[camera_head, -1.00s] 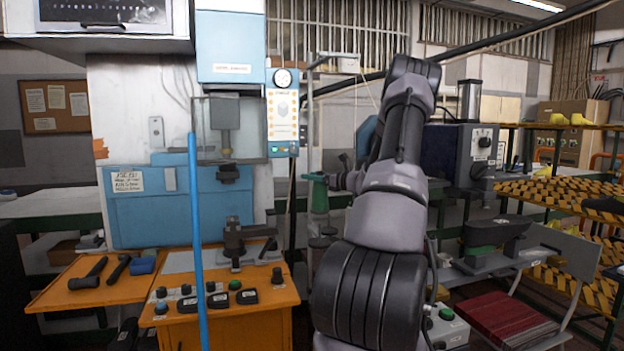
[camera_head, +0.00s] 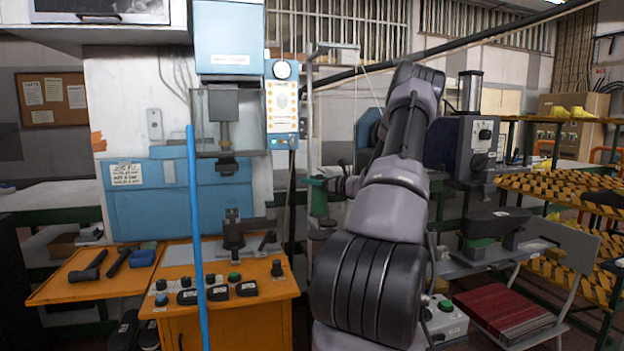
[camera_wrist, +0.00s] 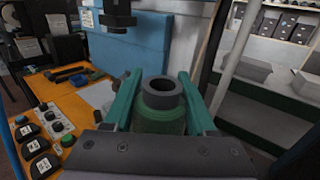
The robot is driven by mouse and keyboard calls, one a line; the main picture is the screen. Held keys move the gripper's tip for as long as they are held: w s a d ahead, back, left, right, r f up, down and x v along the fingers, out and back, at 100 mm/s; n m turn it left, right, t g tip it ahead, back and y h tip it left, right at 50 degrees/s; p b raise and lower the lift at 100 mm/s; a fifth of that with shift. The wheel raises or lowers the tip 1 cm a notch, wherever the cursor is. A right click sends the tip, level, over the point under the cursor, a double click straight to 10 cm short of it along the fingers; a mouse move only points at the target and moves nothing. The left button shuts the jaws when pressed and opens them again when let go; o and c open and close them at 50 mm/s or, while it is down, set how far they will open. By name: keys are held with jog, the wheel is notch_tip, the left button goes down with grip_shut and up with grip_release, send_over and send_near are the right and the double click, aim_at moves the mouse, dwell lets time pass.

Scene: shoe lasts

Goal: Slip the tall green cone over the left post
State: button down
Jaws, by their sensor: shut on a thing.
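The green cone (camera_wrist: 165,122) is upright in the wrist view, with a grey collar and a round hole at its top. My gripper (camera_wrist: 162,95) is shut on it, with one teal finger on each side. In the head view the cone (camera_head: 318,203) hangs from my gripper (camera_head: 318,184), right of the blue machine and left of my arm. Dark round shapes lie just below it there. I cannot tell whether one of them is the left post. The cone's lower end is hidden in the wrist view.
A thin blue upright pole (camera_head: 197,250) stands in front of the orange bench (camera_head: 225,312). The blue machine (camera_head: 150,205) stands behind the bench. A grey stand with a dark last (camera_head: 497,222) is at the right. A red-seated chair (camera_head: 500,308) is below it.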

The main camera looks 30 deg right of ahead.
aim_at(313, 199)
jog(key=shift+f, duration=0.1)
dwell(0.6)
jog(key=shift+f, duration=3.5)
jog(key=shift+c, duration=0.7)
grip_release()
jog(key=shift+s, duration=0.1)
jog(key=v, duration=1)
jog(key=shift+s+d, duration=0.15)
jog(key=shift+s, duration=0.15)
